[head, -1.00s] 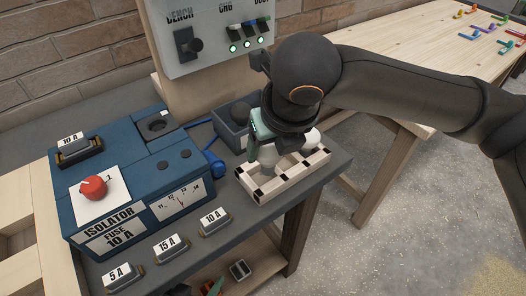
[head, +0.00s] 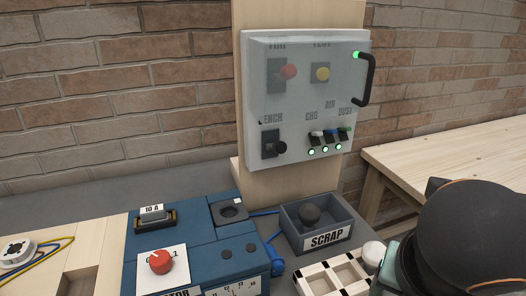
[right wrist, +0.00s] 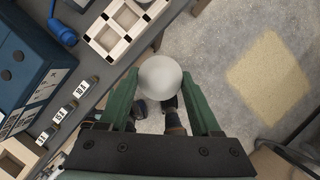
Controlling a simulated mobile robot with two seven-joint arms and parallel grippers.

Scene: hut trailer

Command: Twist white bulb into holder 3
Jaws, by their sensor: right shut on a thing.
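My right gripper (right wrist: 161,84) is shut on a frosted white bulb (right wrist: 162,76), with a green finger on each side of its round glass. The bulb is clear of the bench, above the floor beside it. A white round fitting (head: 16,251) with coloured wires lies on the wooden board at the far left, partly cut off. No holder number can be read. My left gripper is out of view.
The blue isolator box (head: 190,240) is left. The switch panel (head: 308,110) stands behind.

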